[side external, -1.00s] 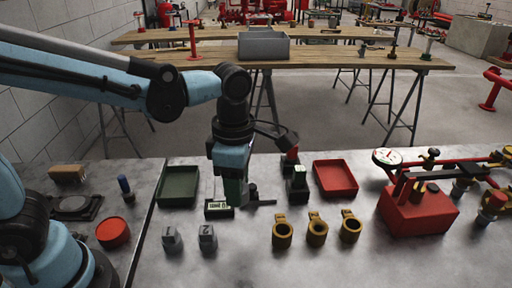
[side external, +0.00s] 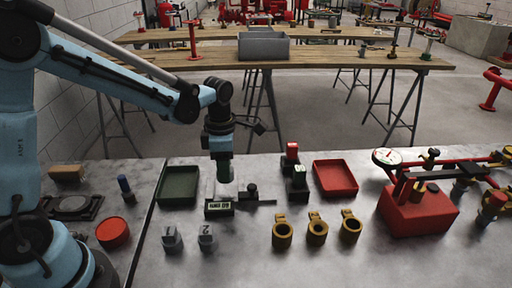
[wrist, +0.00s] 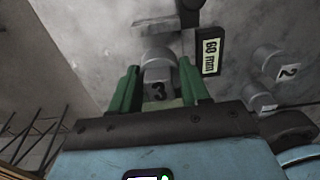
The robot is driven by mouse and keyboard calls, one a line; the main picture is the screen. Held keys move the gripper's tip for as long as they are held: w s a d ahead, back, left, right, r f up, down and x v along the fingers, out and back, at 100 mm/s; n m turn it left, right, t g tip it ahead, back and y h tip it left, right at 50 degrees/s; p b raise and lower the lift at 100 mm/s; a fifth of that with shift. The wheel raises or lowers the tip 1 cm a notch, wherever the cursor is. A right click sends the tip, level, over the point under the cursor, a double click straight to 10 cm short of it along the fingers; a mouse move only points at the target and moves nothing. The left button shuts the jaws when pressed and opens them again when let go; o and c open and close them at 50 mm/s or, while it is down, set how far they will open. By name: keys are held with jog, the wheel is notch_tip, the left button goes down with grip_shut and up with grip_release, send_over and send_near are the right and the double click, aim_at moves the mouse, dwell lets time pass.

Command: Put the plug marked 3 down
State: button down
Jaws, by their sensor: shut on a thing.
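The grey plug marked 3 (wrist: 158,82) is between the two green fingers of my gripper (wrist: 157,92) in the wrist view. In the side view my gripper (side external: 224,176) points down and holds the plug (side external: 226,188) above the grey bench (side external: 330,262), near the block marked 60 mm (side external: 219,209). The plug's lower end is hard to make out there. The plugs marked 1 (side external: 172,241) and 2 (side external: 207,240) stand upright on the bench, in front of the block.
A green tray (side external: 178,203) lies left of my gripper. Several brass rings (side external: 317,232) sit in front. Bare bench lies between plug 2 and the rings.

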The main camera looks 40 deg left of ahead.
jog(key=shift+f, duration=2.05)
jog(key=c, duration=0.5)
grip_release()
jog(key=shift+f, duration=0.15)
jog(key=shift+c, duration=0.2)
jog(key=shift+s+d, duration=0.1)
